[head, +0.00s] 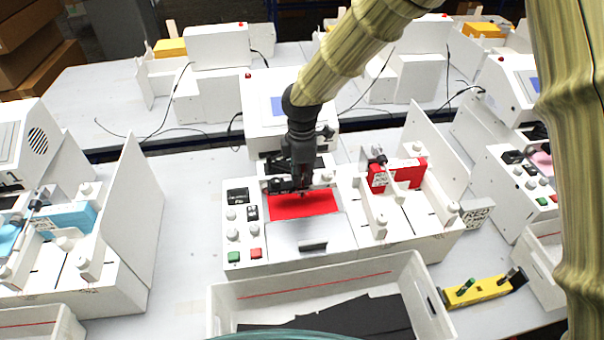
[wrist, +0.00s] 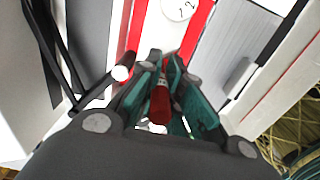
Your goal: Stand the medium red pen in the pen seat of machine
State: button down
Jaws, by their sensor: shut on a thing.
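My gripper (head: 303,188) points down over the red bed of the white machine (head: 283,246) in the middle of the table. In the wrist view its green-sided fingers (wrist: 165,85) are shut on a red pen (wrist: 160,104). The pen's near end is pale, and its far end is hidden between the fingers. In the head view the pen is mostly hidden by my gripper. I cannot make out the pen seat clearly; dark carriage parts (head: 280,184) lie beside my gripper. I cannot tell whether the pen touches the machine.
A yellow pen block (head: 478,291) with a green pen and a dark pen lies at front right. A white bin (head: 224,297) with dark sheets stands before the machine. Red parts (head: 408,172) sit at the machine's right, beside an upright white panel (head: 436,150). Similar machines stand either side.

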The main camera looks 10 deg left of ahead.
jog(key=shift+f, duration=0.25)
jog(key=c, duration=1.5)
grip_release()
notch_tip(320, 180, up, 12)
